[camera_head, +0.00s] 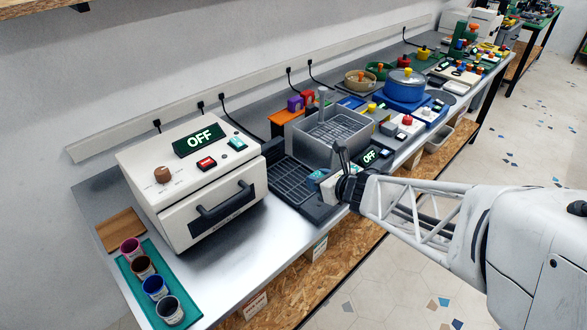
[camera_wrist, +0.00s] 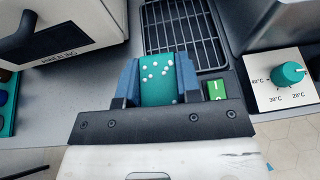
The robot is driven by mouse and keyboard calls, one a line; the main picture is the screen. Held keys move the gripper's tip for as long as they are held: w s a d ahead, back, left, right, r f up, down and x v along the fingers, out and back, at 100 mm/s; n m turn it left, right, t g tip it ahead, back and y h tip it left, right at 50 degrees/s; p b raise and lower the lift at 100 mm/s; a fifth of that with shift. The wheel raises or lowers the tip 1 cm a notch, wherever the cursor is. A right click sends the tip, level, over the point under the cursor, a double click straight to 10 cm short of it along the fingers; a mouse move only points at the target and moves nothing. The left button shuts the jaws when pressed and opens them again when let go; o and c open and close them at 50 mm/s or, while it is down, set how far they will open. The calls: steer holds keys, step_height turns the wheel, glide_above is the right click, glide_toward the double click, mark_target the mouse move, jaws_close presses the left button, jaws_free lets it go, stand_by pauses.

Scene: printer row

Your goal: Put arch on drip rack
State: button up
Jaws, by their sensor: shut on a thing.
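My gripper (camera_wrist: 158,84) is shut on a teal piece dotted with small white beads, which I take to be the arch (camera_wrist: 157,72). The blue fingers press on its left and right sides. In the head view my gripper (camera_head: 325,180) is at the front right part of the drip rack (camera_head: 288,182), a dark wire grid in a dark frame. The rack's grid (camera_wrist: 183,38) lies just beyond the arch in the wrist view. I cannot tell whether the arch touches the rack. Its underside is hidden.
A white oven-like machine (camera_head: 190,180) with a handle stands left of the rack. A grey basin (camera_head: 330,135) stands right of it. A green switch (camera_wrist: 217,90) and a teal temperature knob (camera_wrist: 288,73) are to the right. Cups on a teal mat (camera_head: 165,300) stand at the left front.

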steer(key=s+a+f, duration=0.1)
steer(key=s, duration=0.4)
steer(key=shift+s+f+n+g, duration=0.3)
steer(key=shift+s+f, duration=0.05)
steer(key=shift+w, duration=0.1)
glide_above(299, 182)
steer(key=shift+w+f, duration=0.1)
steer(key=shift+f, duration=0.65)
steer(key=shift+f, duration=1.75)
steer(key=o, duration=0.9)
steer(key=shift+f, duration=0.15)
steer(key=shift+r, duration=0.2)
